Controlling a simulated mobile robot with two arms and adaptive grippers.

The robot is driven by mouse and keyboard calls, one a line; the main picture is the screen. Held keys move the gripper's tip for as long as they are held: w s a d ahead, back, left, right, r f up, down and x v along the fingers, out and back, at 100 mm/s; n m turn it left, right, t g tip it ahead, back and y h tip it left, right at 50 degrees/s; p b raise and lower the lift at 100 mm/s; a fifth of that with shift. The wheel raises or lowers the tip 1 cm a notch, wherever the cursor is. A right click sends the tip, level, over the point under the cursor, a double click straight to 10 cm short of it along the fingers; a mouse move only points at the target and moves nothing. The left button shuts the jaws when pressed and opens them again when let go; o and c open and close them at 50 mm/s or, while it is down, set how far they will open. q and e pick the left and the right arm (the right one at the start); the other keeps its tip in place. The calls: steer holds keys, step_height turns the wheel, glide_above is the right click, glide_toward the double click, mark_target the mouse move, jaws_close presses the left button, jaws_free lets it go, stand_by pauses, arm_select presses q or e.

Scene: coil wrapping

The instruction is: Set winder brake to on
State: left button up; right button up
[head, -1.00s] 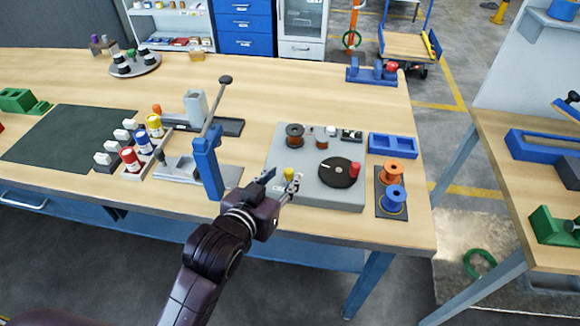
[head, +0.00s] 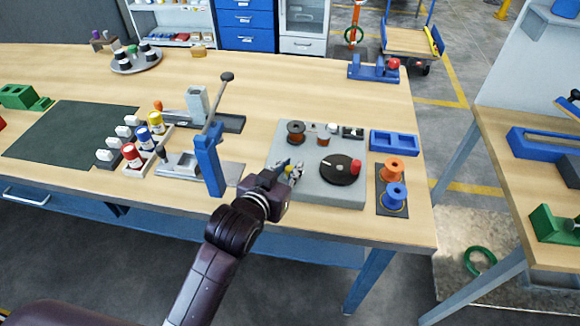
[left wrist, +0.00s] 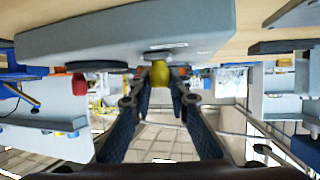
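The winder (head: 335,190) is a grey flat-topped unit on the bench, with a black disc (head: 340,173) and a red knob (head: 356,166) on it. A small yellow knob (left wrist: 160,73) on a metal base is at the winder's near left corner, probably the brake lever. My left gripper (head: 291,172) is at that corner and mostly covers the knob in the head view. In the left wrist view its fingers (left wrist: 160,88) are apart, with the yellow knob between the tips; no clear grip shows. My right gripper is not in view.
A blue upright lever post (head: 209,165) stands left of my arm. Orange (head: 392,168) and blue (head: 395,194) spools stand on a dark mat to the right. A blue tray (head: 393,141) lies behind them.

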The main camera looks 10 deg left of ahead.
mark_target(274, 166)
arm_select(q)
jaws_close()
steer(key=a+p, duration=0.1)
steer(key=a, duration=0.2)
steer(key=shift+a+p, duration=0.2)
steer(key=shift+p, duration=0.15)
steer(key=shift+a, duration=0.15)
steer(key=shift+o, duration=1.9)
jaws_free()
steer(key=o, duration=0.4)
steer(key=shift+a, duration=0.1)
steer(key=shift+o, duration=0.2)
